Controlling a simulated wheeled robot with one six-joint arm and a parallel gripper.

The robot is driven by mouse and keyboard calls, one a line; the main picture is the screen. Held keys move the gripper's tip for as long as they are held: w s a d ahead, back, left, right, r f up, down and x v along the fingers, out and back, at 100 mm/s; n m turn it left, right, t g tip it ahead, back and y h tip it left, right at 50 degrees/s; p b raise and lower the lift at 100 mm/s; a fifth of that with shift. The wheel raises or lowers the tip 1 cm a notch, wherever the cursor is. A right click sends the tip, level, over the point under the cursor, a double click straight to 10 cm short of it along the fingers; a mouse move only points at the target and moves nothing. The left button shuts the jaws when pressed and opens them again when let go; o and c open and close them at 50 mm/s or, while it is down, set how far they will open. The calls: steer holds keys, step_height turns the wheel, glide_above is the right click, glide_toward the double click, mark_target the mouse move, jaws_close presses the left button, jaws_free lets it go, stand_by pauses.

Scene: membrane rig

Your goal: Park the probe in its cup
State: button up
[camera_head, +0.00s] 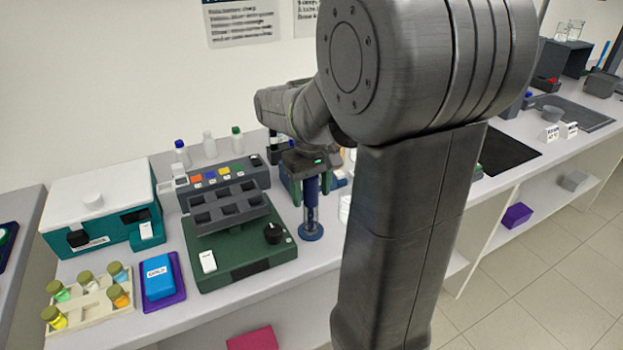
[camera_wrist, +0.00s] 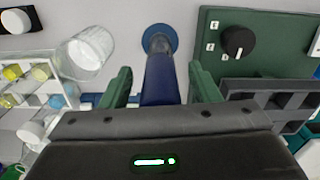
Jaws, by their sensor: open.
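The probe (camera_head: 311,198) is a dark blue rod. It stands upright in a small clear cup with a round blue base (camera_head: 311,234), just right of the green machine. In the wrist view the probe (camera_wrist: 160,82) runs between my fingers, its lower end in the cup on the blue base (camera_wrist: 160,36). My gripper (camera_head: 311,187) is open, its green fingers on either side of the upper part of the probe. In the wrist view a gap shows between each finger of my gripper (camera_wrist: 161,85) and the rod. The probe's top is hidden by the gripper body.
The green machine (camera_head: 240,272) with a dial and a grey rack stands close left of the probe. A clear beaker-like vessel (camera_wrist: 90,48) is close on the other side. A teal box (camera_head: 100,235), a blue block (camera_head: 158,277) and a vial rack (camera_head: 95,308) are farther left.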

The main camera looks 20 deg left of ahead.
step_height(320, 180, up, 14)
steer(key=shift+f+p, duration=0.15)
steer(key=shift+p, duration=0.15)
